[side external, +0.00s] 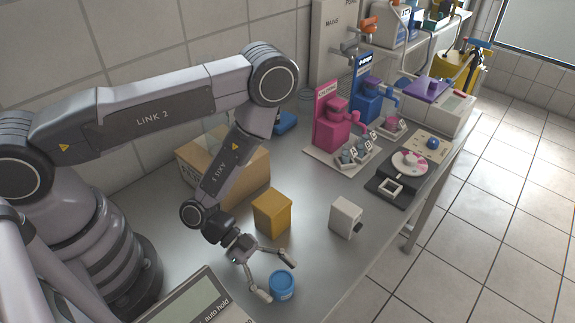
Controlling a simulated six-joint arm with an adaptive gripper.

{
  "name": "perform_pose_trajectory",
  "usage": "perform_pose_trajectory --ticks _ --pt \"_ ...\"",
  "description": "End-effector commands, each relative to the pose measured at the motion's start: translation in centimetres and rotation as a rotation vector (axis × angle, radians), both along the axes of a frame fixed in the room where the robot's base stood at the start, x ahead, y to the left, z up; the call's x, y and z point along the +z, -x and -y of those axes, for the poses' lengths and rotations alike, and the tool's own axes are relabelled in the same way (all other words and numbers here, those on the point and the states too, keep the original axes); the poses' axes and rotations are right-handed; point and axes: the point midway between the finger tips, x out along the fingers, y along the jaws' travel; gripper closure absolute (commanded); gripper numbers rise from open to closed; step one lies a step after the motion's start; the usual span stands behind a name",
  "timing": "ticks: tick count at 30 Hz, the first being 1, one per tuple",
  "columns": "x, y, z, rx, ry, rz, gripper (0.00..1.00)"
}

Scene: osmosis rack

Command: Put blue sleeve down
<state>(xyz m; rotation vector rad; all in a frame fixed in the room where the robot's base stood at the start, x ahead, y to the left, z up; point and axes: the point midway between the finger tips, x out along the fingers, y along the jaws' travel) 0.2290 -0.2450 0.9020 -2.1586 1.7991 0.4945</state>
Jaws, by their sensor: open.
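The blue sleeve (282,285) is a short blue cylinder standing upright on the grey bench, near the front edge of the picture. A light label or mark shows on its side. My gripper (281,281) is open, with its two fingers spread on either side of the blue sleeve. One fingertip is at its upper right and the other at its lower left. From this view I cannot tell whether either finger touches the sleeve.
A yellow box (272,213) and a white box (345,217) stand behind the gripper. A cardboard box (232,165) is behind my arm. A device with a display (195,300) is at the front left. Pink (333,125) and blue (366,100) stands are farther back.

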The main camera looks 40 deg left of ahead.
Motion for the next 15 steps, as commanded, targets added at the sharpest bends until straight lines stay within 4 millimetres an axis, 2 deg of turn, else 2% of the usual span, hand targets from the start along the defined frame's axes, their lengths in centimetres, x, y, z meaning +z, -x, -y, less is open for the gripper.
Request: perform_pose_trajectory --ticks 5,15 --pt "0.5 0.0 -0.5 0.003 -0.001 -0.001 0.24" --pt "2.8 0.8 -5.1 0.006 -0.001 -0.002 0.24"
